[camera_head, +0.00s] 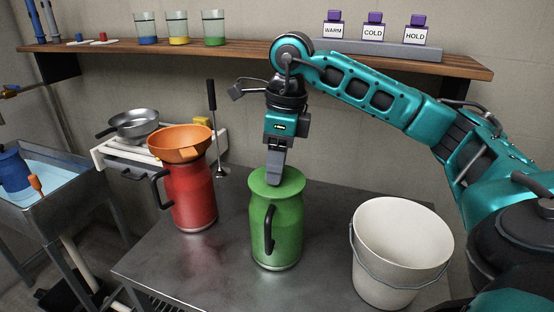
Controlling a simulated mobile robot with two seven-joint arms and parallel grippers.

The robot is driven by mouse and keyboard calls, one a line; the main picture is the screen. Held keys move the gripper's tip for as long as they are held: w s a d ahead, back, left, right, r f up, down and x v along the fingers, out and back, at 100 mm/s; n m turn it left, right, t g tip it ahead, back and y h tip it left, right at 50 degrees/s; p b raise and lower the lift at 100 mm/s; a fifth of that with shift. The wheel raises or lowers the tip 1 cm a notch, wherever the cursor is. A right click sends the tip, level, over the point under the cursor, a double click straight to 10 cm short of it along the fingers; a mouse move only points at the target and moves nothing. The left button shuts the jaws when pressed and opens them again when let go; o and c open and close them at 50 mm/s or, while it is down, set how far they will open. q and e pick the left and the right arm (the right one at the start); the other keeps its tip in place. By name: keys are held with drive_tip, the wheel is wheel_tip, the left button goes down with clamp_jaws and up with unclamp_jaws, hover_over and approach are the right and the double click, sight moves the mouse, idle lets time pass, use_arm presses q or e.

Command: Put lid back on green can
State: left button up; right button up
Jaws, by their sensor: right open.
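The green can (278,232) stands upright on the metal table, with its black handle facing me. A flat green lid (280,190) lies over the top of the can and looks about level. I cannot tell whether it is fully seated. My right gripper (274,172) points down at the lid's upper face, just behind its middle. It is open, and its fingertips are at or very close to the lid; contact is unclear. One finger largely hides the other. My left gripper is not in view.
A red can (190,198) with an orange funnel (180,141) stands left of the green can. A white bucket (392,262) stands to the right. A wooden shelf (240,47) with beakers and labelled bottles runs behind. A sink (50,205) is at the left.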

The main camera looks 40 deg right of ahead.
drive_tip(key=shift+r, duration=0.1)
drive_tip(key=r, duration=0.2)
drive_tip(key=r+p, duration=0.1)
drive_tip(key=r, duration=0.5)
drive_tip(key=shift+s+d, duration=0.3)
drive_tip(key=shift+s, duration=0.05)
drive_tip(key=r+p, duration=0.2)
drive_tip(key=r, duration=0.1)
drive_tip(key=r+p, duration=0.1)
drive_tip(key=shift+s+d+r, duration=0.2)
drive_tip(key=shift+s+r, duration=0.1)
drive_tip(key=shift+r, duration=0.05)
